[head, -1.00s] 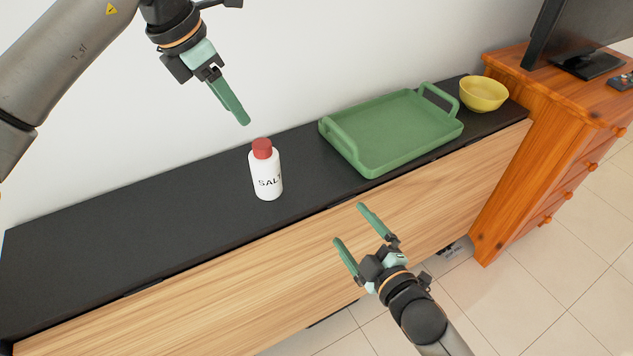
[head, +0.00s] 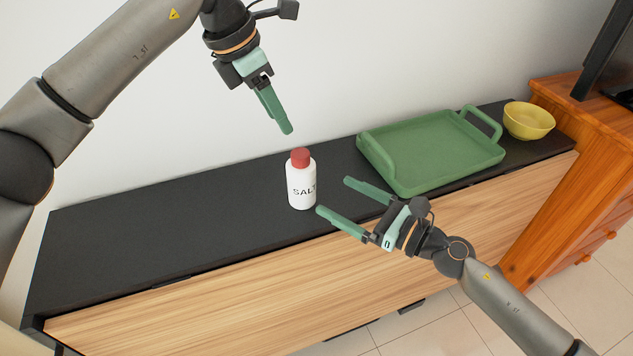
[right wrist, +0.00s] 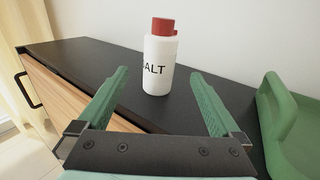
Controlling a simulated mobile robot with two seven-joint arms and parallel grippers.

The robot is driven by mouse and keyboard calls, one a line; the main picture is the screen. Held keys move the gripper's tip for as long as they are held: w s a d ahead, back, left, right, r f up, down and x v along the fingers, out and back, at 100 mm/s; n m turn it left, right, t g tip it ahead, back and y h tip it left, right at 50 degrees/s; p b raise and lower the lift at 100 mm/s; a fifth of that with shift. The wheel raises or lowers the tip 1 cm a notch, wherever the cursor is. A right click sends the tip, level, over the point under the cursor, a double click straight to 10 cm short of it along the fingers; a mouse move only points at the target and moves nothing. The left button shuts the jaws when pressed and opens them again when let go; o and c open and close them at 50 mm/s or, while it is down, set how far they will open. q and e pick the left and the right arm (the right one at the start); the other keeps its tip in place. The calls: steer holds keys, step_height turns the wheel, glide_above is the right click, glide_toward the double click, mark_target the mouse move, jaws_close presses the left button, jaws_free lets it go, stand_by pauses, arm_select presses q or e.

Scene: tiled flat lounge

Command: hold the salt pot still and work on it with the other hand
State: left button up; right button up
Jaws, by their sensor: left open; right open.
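The salt pot (head: 301,186), a white bottle with a red cap and the word SALT, stands upright on the black top of a low cabinet. It also shows in the right wrist view (right wrist: 157,77), ahead of and between the fingers, not touching them. My right gripper (head: 333,196) is open and empty, just right of the pot, its fingers pointing left towards it. It also shows in the right wrist view (right wrist: 160,88). My left gripper (head: 287,131) is above and slightly left of the red cap, pointing down, apart from the pot. Its two fingers overlap in the head view.
A green tray (head: 435,150) with handles lies right of the pot, near my right gripper. A yellow bowl (head: 529,121) stands beyond it. The black cabinet top (head: 150,230) left of the pot is clear. A white wall is behind.

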mark_target(313, 183)
steer(key=x, duration=1)
steer(key=shift+w+a, duration=0.1)
steer(key=shift+c, duration=0.2)
steer(key=c, duration=1.4)
steer(key=shift+c, duration=0.2)
